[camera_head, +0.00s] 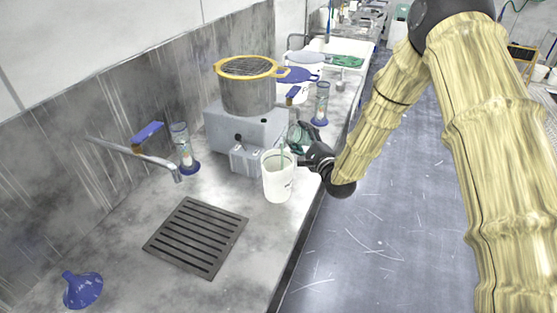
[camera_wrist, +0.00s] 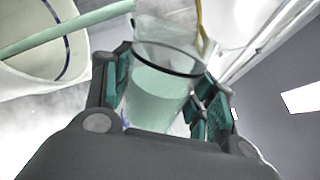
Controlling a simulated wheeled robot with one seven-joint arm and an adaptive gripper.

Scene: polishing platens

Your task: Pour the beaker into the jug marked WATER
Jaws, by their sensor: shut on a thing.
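My gripper (camera_wrist: 160,98) is shut on a clear glass beaker (camera_wrist: 165,60) with a dark band around it and pale green liquid inside. In the head view the gripper (camera_head: 304,142) holds the beaker (camera_head: 297,133) tilted, above and just right of a white jug (camera_head: 278,184). A pale green streak, apparently liquid, runs from near the beaker's lip down into the jug's open mouth. The jug also shows at upper left in the wrist view (camera_wrist: 75,72). It stands upright on the counter; its marking is too small to read.
A steel pot (camera_head: 246,95) with a yellow rim stands on a grey machine (camera_head: 237,130) behind the jug. A dark drain grate (camera_head: 197,236), a blue funnel (camera_head: 83,289) and a tap (camera_head: 140,155) are nearer or left. The counter's front edge runs close right of the jug.

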